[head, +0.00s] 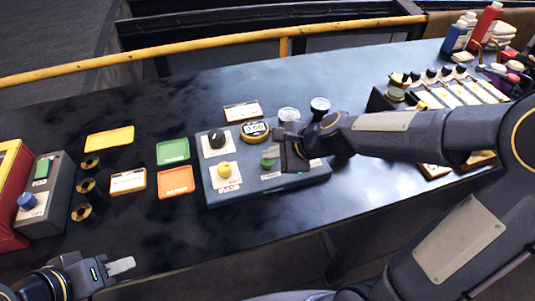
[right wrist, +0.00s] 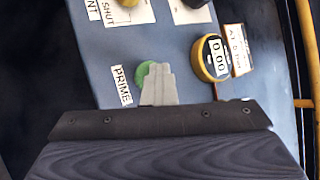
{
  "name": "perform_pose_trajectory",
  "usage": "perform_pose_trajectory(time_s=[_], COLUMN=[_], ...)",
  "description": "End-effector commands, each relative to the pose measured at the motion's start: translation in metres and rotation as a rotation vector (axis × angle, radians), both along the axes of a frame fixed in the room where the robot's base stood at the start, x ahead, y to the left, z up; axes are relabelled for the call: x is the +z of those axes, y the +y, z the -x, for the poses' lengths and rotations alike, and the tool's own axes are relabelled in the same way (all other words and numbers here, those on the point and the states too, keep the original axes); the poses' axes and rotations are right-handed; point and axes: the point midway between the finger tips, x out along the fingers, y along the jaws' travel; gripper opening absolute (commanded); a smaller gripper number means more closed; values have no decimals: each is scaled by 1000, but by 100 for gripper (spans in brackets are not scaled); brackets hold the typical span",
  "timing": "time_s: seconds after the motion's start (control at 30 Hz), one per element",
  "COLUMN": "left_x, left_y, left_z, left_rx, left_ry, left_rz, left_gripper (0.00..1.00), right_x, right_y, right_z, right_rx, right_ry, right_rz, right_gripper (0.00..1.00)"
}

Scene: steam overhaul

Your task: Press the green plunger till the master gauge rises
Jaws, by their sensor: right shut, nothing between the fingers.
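The green plunger (head: 267,163) stands on a blue-grey panel (head: 225,197), beside a PRIME label in the right wrist view. There the green plunger (right wrist: 141,73) is partly hidden behind my right fingertips. My right gripper (head: 284,160) is shut and empty, its tips (right wrist: 157,84) at the plunger; I cannot tell whether they touch it. A yellow-ringed digital gauge (head: 256,131) reads 0.00, clearest in the right wrist view (right wrist: 213,58). I cannot tell whether it is the master gauge. My left gripper (head: 122,267) is at the lower left, away from the panel; its jaw opening is unclear.
The panel also carries a yellow knob (head: 224,170) and a black knob (head: 216,138). Green (head: 173,151), orange (head: 176,182) and yellow (head: 110,138) trays lie to the left. A grey box with a blue button (head: 27,201) stands far left. Bottles (head: 487,20) stand far right.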

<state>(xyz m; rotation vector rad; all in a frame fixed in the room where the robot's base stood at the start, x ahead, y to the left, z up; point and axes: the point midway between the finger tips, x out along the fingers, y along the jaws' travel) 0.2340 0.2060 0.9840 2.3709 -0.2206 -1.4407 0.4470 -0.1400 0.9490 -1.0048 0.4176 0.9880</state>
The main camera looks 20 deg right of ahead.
Motion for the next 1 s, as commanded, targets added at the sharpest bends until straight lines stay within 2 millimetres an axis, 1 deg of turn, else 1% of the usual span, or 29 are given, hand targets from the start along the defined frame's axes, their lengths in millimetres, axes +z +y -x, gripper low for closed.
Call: perform_pose_trajectory(time_s=[0.03,0.27,0.8,1.0], left_x=[0,1,32,34], left_y=[0,0,0,0], left_z=[0,0,0,0], left_rx=[0,0,0,0], left_ry=[0,0,0,0], left_rz=[0,0,0,0], left_gripper=[36,36,36,36], right_x=[-2,-1,31,33], right_y=[0,0,0,0], right_z=[1,1,1,0], right_rx=[0,0,1,0], right_ry=[6,6,4,3], right_rz=[1,1,1,1], right_gripper=[0,0,0,0])
